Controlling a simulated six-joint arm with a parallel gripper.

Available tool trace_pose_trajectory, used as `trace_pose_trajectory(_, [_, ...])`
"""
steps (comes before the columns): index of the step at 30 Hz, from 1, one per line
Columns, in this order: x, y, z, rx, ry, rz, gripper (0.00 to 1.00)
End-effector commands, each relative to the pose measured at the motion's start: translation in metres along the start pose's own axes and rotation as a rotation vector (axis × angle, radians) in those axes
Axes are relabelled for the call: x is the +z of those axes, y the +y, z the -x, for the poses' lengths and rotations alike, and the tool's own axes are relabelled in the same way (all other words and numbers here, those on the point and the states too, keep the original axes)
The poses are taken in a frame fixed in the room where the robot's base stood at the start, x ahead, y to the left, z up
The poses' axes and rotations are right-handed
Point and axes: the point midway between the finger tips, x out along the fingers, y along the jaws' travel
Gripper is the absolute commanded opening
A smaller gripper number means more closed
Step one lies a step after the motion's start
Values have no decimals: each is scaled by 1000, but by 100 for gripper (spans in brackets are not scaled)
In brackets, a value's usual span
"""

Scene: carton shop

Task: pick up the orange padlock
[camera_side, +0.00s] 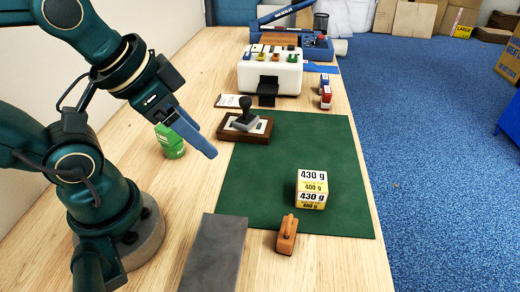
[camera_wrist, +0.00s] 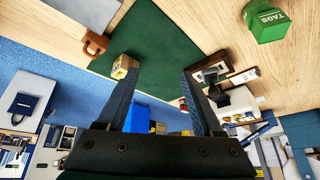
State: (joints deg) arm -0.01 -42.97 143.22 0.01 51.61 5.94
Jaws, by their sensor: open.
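The orange padlock (camera_side: 286,236) lies at the near edge of the green mat in the side view, between the small printed box and the grey slab. In the wrist view the padlock (camera_wrist: 96,44) is at the upper left, beside the mat's edge. My gripper (camera_side: 208,150) is in the air above the table, to the left of and farther back than the padlock, well apart from it. In the wrist view my gripper (camera_wrist: 157,72) has its two blue fingers spread with nothing between them.
A yellow-and-white printed box (camera_side: 311,189) stands on the green mat (camera_side: 270,160), behind the padlock. A grey slab (camera_side: 213,252) lies left of the padlock. A stamp on a wooden base (camera_side: 245,126) and a green tin (camera_side: 169,140) stand near my gripper. Much of the mat is bare.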

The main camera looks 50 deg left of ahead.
Motion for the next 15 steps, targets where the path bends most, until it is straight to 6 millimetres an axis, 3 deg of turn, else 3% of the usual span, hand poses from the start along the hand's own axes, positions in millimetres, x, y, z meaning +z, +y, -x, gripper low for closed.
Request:
trace_pose_trajectory(8, [-36,5,6,20,10,-687,68])
trace_pose_trajectory(15, [-69,37,-19,151,-40,-1437,68])
